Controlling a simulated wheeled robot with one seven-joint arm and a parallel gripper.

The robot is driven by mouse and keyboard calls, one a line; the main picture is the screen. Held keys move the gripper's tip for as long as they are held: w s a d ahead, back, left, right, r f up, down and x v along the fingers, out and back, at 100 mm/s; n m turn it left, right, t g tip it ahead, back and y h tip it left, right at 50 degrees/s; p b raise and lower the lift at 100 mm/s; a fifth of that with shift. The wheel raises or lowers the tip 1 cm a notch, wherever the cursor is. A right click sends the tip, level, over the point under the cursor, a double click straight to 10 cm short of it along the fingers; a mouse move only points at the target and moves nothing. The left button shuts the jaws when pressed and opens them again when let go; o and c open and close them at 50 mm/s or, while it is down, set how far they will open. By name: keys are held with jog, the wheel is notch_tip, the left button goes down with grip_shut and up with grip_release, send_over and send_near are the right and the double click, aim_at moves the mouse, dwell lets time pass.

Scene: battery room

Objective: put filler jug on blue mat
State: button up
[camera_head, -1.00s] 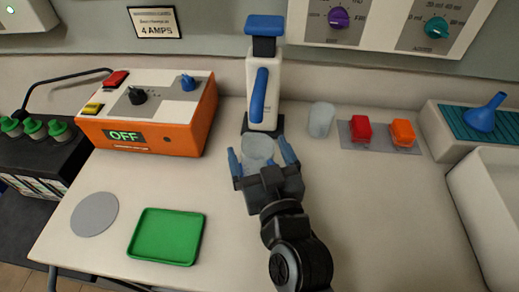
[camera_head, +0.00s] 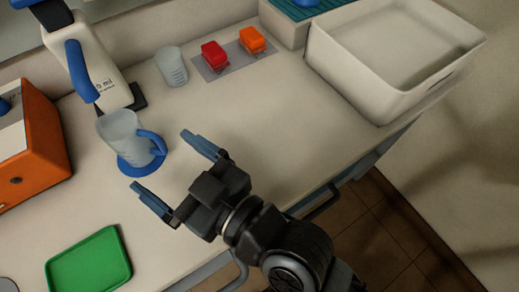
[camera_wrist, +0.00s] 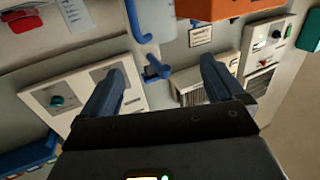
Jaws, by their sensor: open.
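In the wrist view part of the jug (camera_wrist: 157,17) seems to show at the top edge, cut off. My gripper (camera_head: 172,172) is open and empty, in front of and to the right of the jug, apart from it. Its two blue fingers also show in the wrist view (camera_wrist: 158,92), with nothing between them.
The white dispenser (camera_head: 97,72) stands behind the jug. A clear beaker (camera_head: 171,66), red block (camera_head: 214,55) and orange block (camera_head: 252,40) are behind right. A white basin (camera_head: 375,90) is at right, a green tray (camera_head: 90,265) front left, an orange charger (camera_head: 38,150) left.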

jog(key=d+f+m+t+h, duration=0.1)
jog(key=d, duration=0.3)
jog(key=s+d+f+m+h, duration=0.1)
jog(key=d+f, duration=0.1)
jog(key=d, duration=0.2)
jog(key=d+f+m+t+h, duration=0.1)
jog(key=d+h, duration=0.1)
jog(key=d, duration=0.2)
jog(key=shift+s+d+f+m+t, duration=0.2)
jog(key=shift+s+f+m+t, duration=0.1)
jog(key=shift+f, duration=0.1)
jog(key=s+d+r+m+t+h, duration=0.1)
jog(key=s+d+m+h, duration=0.6)
jog(key=s+d, duration=1.2)
jog(key=d+r+h, duration=0.1)
jog(key=h, duration=0.2)
jog(key=shift+d+r+t, duration=0.3)
jog(key=shift+d+r, duration=0.05)
jog(key=shift+d, duration=0.05)
